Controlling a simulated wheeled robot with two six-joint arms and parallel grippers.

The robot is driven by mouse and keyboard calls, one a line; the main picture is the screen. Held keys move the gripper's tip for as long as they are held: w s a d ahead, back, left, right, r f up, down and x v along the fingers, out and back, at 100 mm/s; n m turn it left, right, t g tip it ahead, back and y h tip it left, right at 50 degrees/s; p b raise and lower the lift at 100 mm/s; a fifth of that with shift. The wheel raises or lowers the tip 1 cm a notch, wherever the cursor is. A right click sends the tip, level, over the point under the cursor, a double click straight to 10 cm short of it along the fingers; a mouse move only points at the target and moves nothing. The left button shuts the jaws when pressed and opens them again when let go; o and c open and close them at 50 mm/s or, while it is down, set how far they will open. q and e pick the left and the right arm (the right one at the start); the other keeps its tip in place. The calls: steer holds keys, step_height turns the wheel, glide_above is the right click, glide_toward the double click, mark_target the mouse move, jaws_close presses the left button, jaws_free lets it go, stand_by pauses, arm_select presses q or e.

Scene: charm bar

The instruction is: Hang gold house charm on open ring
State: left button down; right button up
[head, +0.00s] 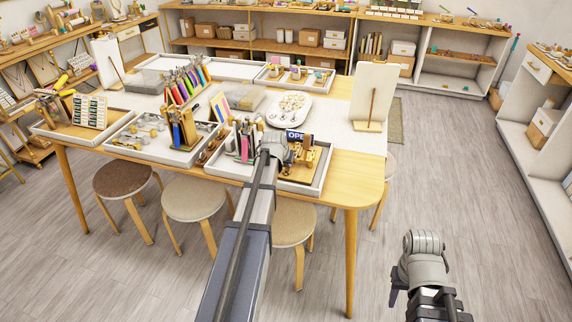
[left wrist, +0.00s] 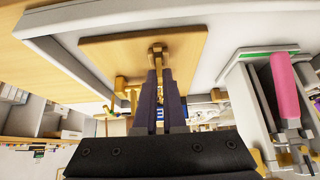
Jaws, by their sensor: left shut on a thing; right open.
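My left gripper (left wrist: 165,95) is shut on a small gold piece (left wrist: 157,52), which shows at its fingertips in the left wrist view. I take it for the gold house charm; its outline is partly hidden by the fingers. Behind it is a flat wooden board (left wrist: 110,48) in a white tray. In the head view my left wrist hides most of the left gripper and what it holds, over the front right tray (head: 318,180). A wooden stand (head: 306,156) is close beside it. I cannot make out the open ring. My right gripper (head: 396,288) is open and empty, low over the floor.
A small "OPEN" sign (head: 294,136) stands by the wooden stand. A pink-handled tool (left wrist: 284,75) stands in a rack beside the left gripper. A white plate of charms (head: 287,108) and an upright white panel (head: 375,92) are farther back. Stools (head: 293,222) stand along the table front.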

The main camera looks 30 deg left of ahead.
arm_select(q)
steer(key=shift+f+b, duration=0.45)
steer(key=shift+f, duration=0.05)
stand_by(1.0)
steer(key=c, duration=0.9)
jaws_free()
steer(key=shift+s+r, duration=0.1)
steer(key=shift+r, duration=0.05)
steer(key=shift+p+v, duration=2.5)
steer(key=shift+v, duration=0.4)
steer(key=p+v, duration=0.6)
steer(key=v, duration=0.1)
steer(key=shift+s+d+r, duration=0.1)
steer(key=shift+s+r, duration=0.15)
steer(key=shift+r, duration=0.05)
